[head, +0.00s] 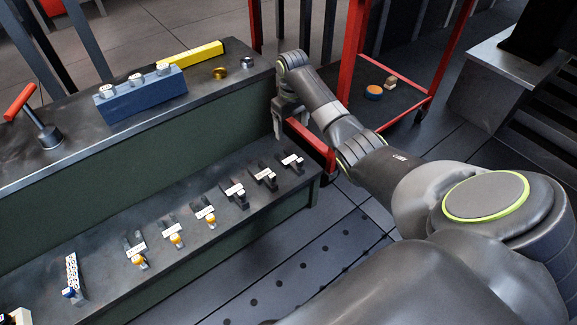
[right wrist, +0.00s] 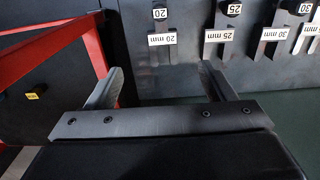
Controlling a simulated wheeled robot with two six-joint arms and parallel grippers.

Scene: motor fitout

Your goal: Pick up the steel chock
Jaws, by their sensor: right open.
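My right gripper (head: 290,122) is above the right end of the lower shelf, fingers spread. It also shows in the right wrist view (right wrist: 160,82), with nothing between the fingertips. Dark metal pieces with white size labels stand in a row on the shelf. The rightmost piece (head: 291,161) is below the gripper, and a piece labelled 20 mm (right wrist: 161,14) shows beyond the fingers in the right wrist view. Others are labelled 25 mm (right wrist: 219,36) and 30 mm (right wrist: 275,34). I cannot tell which piece is the steel chock. My left gripper is out of view.
The upper bench (head: 150,137) holds a blue block (head: 140,100), a yellow bar (head: 190,62), a brass ring (head: 220,73) and a red-handled tool (head: 35,117). A red-framed cart (head: 349,65) stands close by the right gripper, with a round orange-topped item (head: 374,92) on it.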

